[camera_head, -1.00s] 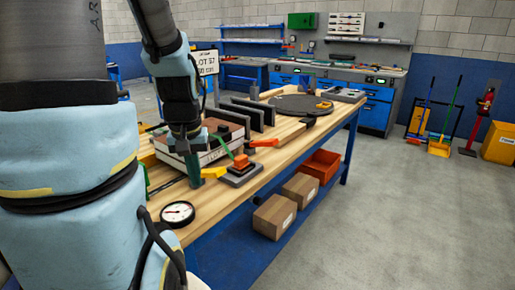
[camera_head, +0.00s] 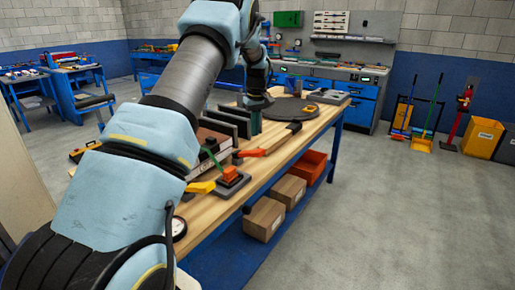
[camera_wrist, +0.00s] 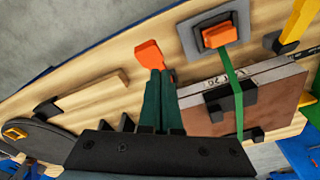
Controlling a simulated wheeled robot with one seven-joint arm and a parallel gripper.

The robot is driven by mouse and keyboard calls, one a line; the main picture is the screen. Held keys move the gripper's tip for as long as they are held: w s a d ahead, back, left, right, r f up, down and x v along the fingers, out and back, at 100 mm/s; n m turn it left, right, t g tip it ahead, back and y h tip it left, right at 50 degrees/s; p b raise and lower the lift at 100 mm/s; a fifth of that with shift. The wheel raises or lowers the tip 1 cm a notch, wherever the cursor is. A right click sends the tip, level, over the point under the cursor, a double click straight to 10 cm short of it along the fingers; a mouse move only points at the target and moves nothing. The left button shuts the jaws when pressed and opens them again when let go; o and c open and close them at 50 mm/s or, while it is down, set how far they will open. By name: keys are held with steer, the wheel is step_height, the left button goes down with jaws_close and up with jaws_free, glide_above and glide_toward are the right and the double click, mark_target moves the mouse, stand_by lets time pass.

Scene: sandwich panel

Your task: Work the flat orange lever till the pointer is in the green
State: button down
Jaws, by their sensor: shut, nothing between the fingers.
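The flat orange lever (camera_head: 252,152) lies along the near edge of the bench, its orange end toward the edge. It also shows in the wrist view (camera_wrist: 149,54), partly covered by my green fingers. My gripper (camera_head: 257,130) is shut and empty, just beyond the lever in the head view. In the wrist view the fingertips (camera_wrist: 155,73) overlap the lever's inner part; I cannot tell whether they touch. The round white gauge (camera_head: 179,229) is partly hidden behind my arm, and its pointer cannot be read.
An orange block on a grey base (camera_head: 231,174) and a yellow handle (camera_head: 201,187) stand nearer on the bench. A strapped stack (camera_wrist: 245,88) and dark upright plates (camera_head: 229,120) are close to my gripper. A dark round plate (camera_head: 290,109) lies farther back.

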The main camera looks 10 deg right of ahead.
mark_target(258, 151)
steer(key=shift+w+d, duration=0.3)
steer(key=shift+d, duration=0.65)
steer(key=shift+f, duration=0.1)
steer(key=shift+w+a+f+b, duration=0.15)
steer(key=shift+f+b, duration=0.95)
steer(key=shift+f, duration=0.65)
steer(key=shift+w+d+f+b, duration=0.15)
steer(key=shift+f+b, duration=0.95)
steer(key=shift+f, duration=0.6)
steer(key=shift+a, duration=0.1)
